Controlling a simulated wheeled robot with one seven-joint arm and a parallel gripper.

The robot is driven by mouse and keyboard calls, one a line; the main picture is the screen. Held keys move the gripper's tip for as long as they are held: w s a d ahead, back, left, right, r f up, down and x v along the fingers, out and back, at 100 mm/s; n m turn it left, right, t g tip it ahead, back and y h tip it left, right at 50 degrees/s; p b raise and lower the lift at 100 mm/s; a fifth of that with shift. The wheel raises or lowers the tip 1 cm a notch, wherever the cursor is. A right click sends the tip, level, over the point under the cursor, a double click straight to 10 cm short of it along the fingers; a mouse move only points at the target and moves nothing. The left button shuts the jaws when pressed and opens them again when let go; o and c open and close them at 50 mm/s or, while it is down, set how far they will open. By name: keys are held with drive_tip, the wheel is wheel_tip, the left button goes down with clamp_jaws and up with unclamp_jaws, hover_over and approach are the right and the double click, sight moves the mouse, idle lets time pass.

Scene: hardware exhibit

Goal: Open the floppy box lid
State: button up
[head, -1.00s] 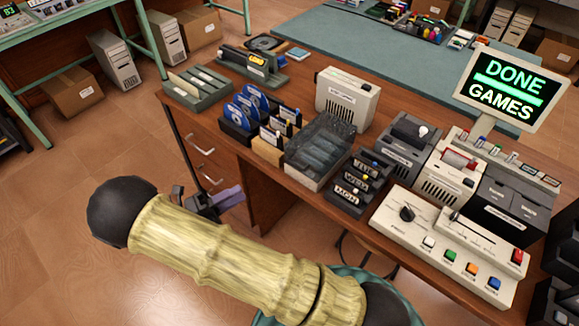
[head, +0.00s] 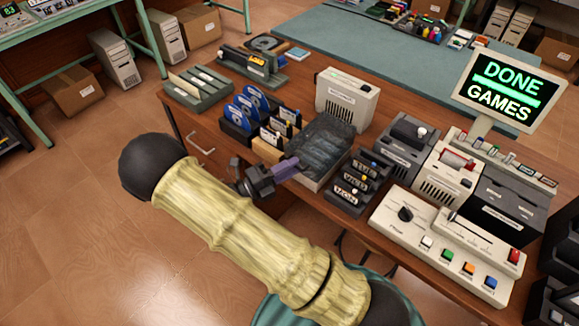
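The floppy box (head: 313,181) stands near the front edge of the wooden desk, a pale base under a smoky see-through lid (head: 325,140). The lid appears to lie down over the box. My gripper (head: 292,166) is at the left front side of the box, its purple-grey fingers pointing right toward the lid's near edge. In this view the fingertips overlap the box's front left corner; I cannot tell whether they touch it. The gap between the fingers does not show clearly. My arm stays below and in front of the desk.
Left of the box stand blue floppy disks (head: 243,112) in a dark holder and a tan card tray (head: 268,146). A labelled black rack (head: 352,186) is close on the right. A beige drive unit (head: 347,98) stands behind. A screen (head: 508,86) reads "DONE GAMES".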

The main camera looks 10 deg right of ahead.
clamp_jaws()
drive_tip(key=shift+w+r, duration=0.1)
drive_tip(key=shift+r, duration=0.05)
